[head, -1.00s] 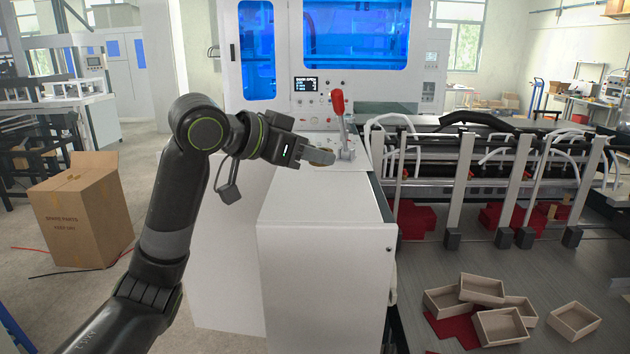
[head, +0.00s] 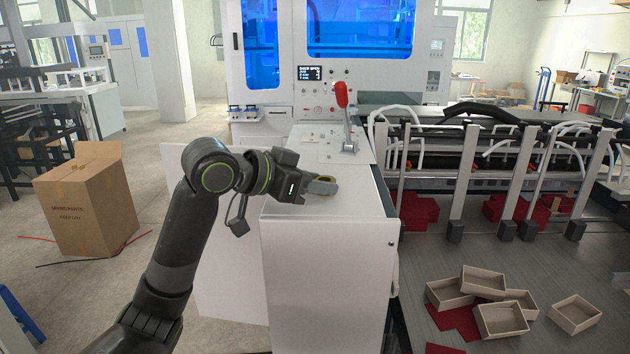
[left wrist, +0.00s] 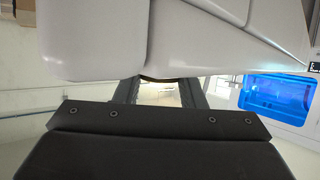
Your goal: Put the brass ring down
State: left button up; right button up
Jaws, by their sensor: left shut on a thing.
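My left gripper (head: 323,186) is low over the near part of the white cabinet top (head: 355,198). It is shut on the brass ring (head: 326,178), of which only a small brownish edge shows past the fingers. In the left wrist view a thin dark arc of the ring (left wrist: 160,78) shows between the two fingers; the rest is hidden. I cannot tell whether the ring touches the cabinet top. My right gripper is not in view.
A red-handled lever (head: 342,95) stands on a plate behind the gripper. The cabinet top around the gripper is mostly clear. A machine with upright posts (head: 463,180) is on the right, near several open wooden boxes (head: 502,320). A cardboard box (head: 88,205) stands on the floor at left.

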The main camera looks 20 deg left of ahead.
pick_arm(q)
jog(key=o, duration=1)
jog(key=shift+o, duration=0.2)
jog(key=shift+r, duration=0.15)
jog(key=b+v, duration=0.2)
jog(key=v, duration=0.8)
jog(key=shift+a, duration=0.15)
jog(key=shift+b+v, duration=0.35)
jog(key=shift+v, duration=0.6)
